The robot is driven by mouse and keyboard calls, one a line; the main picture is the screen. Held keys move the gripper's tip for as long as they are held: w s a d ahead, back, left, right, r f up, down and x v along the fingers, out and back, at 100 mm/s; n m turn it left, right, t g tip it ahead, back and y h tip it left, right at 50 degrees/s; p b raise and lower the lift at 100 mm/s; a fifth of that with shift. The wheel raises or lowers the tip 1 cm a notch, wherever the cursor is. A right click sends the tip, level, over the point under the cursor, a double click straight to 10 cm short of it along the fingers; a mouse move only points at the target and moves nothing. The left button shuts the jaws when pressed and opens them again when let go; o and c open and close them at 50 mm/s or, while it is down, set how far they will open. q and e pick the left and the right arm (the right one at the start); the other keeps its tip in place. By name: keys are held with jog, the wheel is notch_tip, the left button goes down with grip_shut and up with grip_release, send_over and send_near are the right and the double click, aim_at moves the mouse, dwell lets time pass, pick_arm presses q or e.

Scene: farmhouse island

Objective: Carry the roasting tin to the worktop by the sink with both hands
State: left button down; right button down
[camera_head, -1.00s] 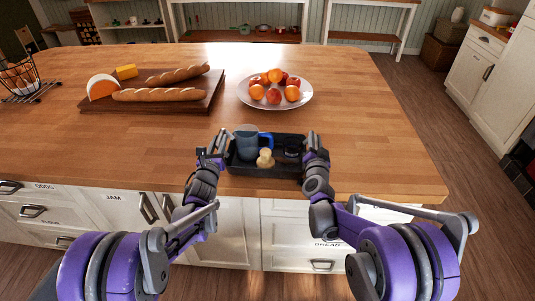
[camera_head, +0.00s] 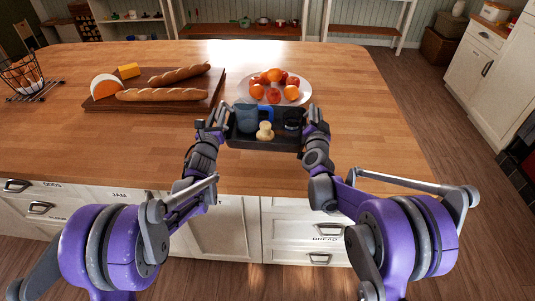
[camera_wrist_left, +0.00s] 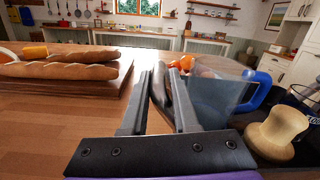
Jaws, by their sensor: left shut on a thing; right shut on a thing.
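The dark roasting tin (camera_head: 262,146) is held level between my two grippers, and it appears raised above the wooden island. It holds a clear jug with a blue handle (camera_head: 247,119), a pale wooden knobbed object (camera_head: 264,131) and a small dark item (camera_head: 292,120). My left gripper (camera_head: 219,118) is shut on the tin's left end. My right gripper (camera_head: 312,117) is shut on its right end. No sink is in view.
A fruit plate (camera_head: 305,95) stands close behind the tin. A wooden board (camera_head: 105,104) with baguettes, orange-rimmed cheese and a yellow block lies to the left. A wire basket (camera_head: 22,78) is at far left. The island's right side (camera_head: 375,130) is clear.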

pick_arm(q)
jog(key=shift+w+a, duration=0.2)
jog(key=shift+a, duration=0.1)
pick_arm(e)
jog(key=shift+w+d, duration=0.15)
jog(key=shift+d, duration=0.15)
pick_arm(q)
jog(key=shift+f, duration=0.1)
